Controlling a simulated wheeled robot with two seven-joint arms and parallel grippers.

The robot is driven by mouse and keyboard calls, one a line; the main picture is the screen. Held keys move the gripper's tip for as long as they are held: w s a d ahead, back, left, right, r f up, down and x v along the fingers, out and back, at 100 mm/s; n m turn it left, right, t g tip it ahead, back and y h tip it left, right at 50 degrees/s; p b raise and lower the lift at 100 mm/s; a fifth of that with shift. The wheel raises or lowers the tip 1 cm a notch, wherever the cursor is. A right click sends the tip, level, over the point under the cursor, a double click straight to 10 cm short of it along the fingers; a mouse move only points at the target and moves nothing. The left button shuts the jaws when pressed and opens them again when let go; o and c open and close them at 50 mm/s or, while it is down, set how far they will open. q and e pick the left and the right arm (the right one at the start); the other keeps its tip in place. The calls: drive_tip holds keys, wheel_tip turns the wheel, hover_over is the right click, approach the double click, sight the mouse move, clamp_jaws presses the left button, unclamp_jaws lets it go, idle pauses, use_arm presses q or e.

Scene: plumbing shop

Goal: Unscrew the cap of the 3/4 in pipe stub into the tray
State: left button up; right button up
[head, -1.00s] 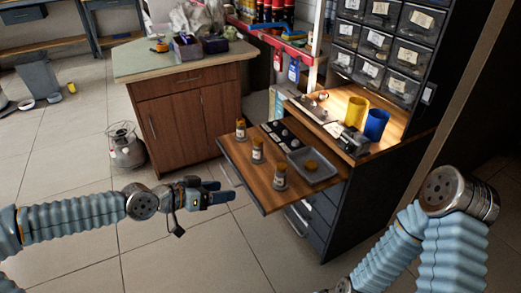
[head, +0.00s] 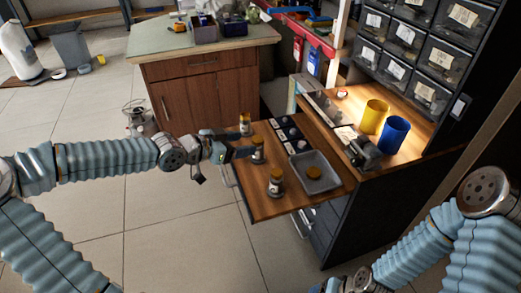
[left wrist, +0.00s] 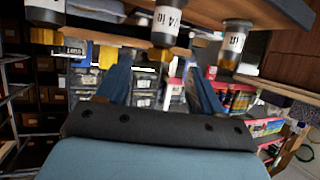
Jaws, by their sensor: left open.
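Three capped pipe stubs stand upright in a row on the wooden pull-out board (head: 262,207): a back one (head: 245,127), a middle one (head: 258,153) and a front one (head: 275,186). The left wrist view is upside down; the middle stub's label (left wrist: 166,22) seems to read 3/4 in, and its yellow-brown cap (left wrist: 160,54) shows below it. My left gripper (head: 236,153) is open beside the middle stub, and its blue fingers (left wrist: 163,84) lie either side of that cap's line. My right gripper is out of view.
Dark round pieces (head: 288,133) lie on a mat behind the tray. A vise-like tool (head: 364,152), a yellow cup (head: 373,117) and a blue cup (head: 394,134) stand on the bench to the right. A wooden cabinet (head: 200,88) stands behind. Floor is clear at front left.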

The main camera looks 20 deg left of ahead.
sight(263, 141)
use_arm(q)
drive_tip(key=x, duration=0.3)
drive_tip(key=shift+w+d+f, duration=0.1)
drive_tip(key=shift+w+d, duration=0.05)
drive_tip(key=shift+w, duration=0.1)
drive_tip(key=b+x, duration=0.2)
drive_tip(key=x, duration=0.2)
drive_tip(key=shift+w+d+f, duration=0.15)
drive_tip(key=shift+f, duration=0.15)
drive_tip(key=shift+w+d+f, duration=0.1)
drive_tip(key=shift+w+d, duration=0.1)
drive_tip(key=shift+w, duration=0.15)
clamp_jaws()
